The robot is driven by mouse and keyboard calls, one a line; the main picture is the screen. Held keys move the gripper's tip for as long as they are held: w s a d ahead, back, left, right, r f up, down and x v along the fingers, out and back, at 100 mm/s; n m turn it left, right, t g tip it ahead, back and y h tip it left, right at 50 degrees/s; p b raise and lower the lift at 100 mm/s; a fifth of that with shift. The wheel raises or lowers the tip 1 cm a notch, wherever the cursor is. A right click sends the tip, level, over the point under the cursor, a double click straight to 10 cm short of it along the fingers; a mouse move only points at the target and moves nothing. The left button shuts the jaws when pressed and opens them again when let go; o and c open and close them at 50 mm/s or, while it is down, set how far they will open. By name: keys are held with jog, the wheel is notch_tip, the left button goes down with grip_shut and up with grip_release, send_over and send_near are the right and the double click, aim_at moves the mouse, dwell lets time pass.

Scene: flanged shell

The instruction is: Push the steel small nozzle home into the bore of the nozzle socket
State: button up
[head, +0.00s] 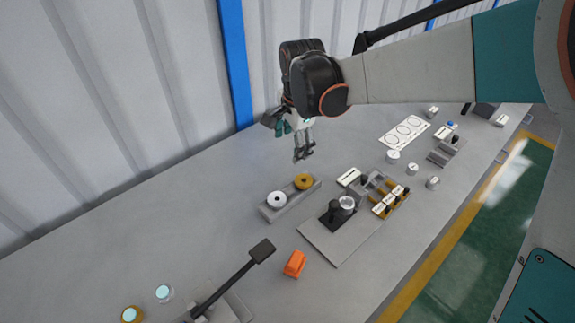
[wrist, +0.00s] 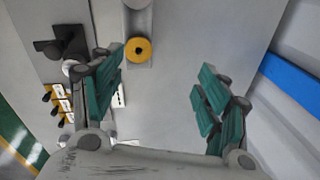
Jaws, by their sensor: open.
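My gripper (head: 303,155) hangs above the bench behind the two-ring tray, its fingers pointing down. In the wrist view my gripper (wrist: 157,85) has its teal fingers wide apart with nothing between them. A silver round part (head: 347,203) sits beside a black post on a dark base, on a grey plate (head: 325,250); it partly shows in the wrist view (wrist: 72,68). Small pale cylinders (head: 393,156) stand farther right. I cannot tell which of these parts is the small nozzle or the nozzle socket. The bore is not clearly visible.
A grey tray (head: 290,203) holds a white ring (head: 277,198) and a brass ring (head: 304,181). Labelled yellow holders (head: 388,205) stand right of the plate. An orange block (head: 295,264) and a black lever (head: 235,275) are nearer. The bench behind the tray is clear, up to the wall.

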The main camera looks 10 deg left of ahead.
jog(key=s+a+f+m+g, duration=0.2)
jog(key=s+a+m, duration=0.1)
jog(key=s+a, duration=0.15)
jog(key=h+b, duration=0.1)
jog(key=b, duration=0.1)
send_over(276, 199)
notch_tip(276, 199, down, 8)
jog(key=shift+a+f, duration=0.15)
jog(key=shift+f, duration=0.05)
jog(key=shift+f+b, duration=1.05)
jog(key=shift+f, duration=1.65)
jog(key=shift+r, duration=0.1)
jog(key=shift+c, duration=0.3)
jog(key=c, duration=1.3)
